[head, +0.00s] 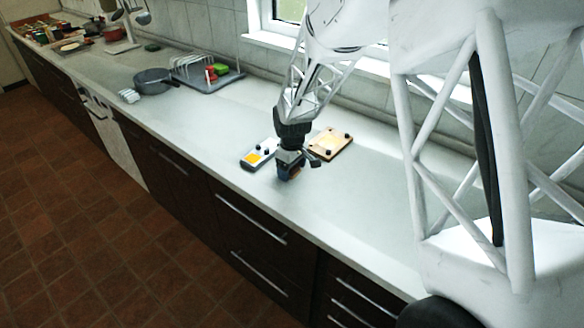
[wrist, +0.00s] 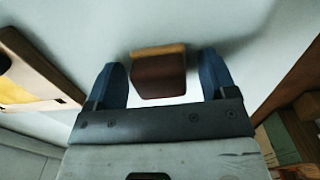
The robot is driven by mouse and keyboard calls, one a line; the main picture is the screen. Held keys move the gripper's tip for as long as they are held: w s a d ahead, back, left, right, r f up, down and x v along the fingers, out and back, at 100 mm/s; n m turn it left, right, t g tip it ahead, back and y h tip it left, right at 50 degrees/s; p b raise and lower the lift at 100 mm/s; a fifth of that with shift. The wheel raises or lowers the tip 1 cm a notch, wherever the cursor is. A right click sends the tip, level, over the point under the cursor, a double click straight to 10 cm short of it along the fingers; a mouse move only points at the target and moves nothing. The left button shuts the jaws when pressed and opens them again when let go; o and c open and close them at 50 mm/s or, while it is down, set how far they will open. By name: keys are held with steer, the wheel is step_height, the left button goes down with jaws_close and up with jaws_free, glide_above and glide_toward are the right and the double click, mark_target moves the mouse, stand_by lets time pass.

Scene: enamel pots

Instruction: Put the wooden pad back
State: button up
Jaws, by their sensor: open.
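A small dark brown block with a tan wooden strip along one edge, which looks like the wooden pad (wrist: 158,79), shows in the wrist view. My gripper (wrist: 165,82) is open, with its two blue fingers on either side of the pad. The pad is close to the left finger, with a small gap to the right finger. In the head view my gripper (head: 287,174) is low over the worktop near its front edge, and it mostly hides the pad. Whether the pad touches the worktop is hard to tell.
A wooden board with dark knobs (head: 331,142) lies behind my gripper; a grey tray with a yellow patch (head: 259,154) lies to its left. A grey pan (head: 155,81) and a dish rack (head: 200,72) stand farther along. The worktop (head: 345,208) right of my gripper is clear.

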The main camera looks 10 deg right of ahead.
step_height(320, 180, up, 12)
steer(key=shift+r, duration=0.15)
stand_by(0.7)
stand_by(0.6)
steer(key=s+d+r+m+t, duration=0.1)
steer(key=s+d+r+m, duration=0.15)
steer(key=s+r, duration=0.5)
steer(key=s+d+r+m, duration=0.2)
steer(key=s+d+r, duration=0.2)
steer(key=s, duration=0.6)
steer(key=s+d+m, duration=0.1)
steer(key=s+m, duration=0.1)
steer(key=s, duration=0.8)
steer(key=s+d+r+m+t, duration=0.1)
steer(key=s+d+m, duration=0.1)
steer(key=s, duration=0.7)
steer(key=shift+s+d+r+m+t, duration=0.2)
steer(key=shift+s+d+m+t, duration=0.1)
steer(key=shift+s+m, duration=0.1)
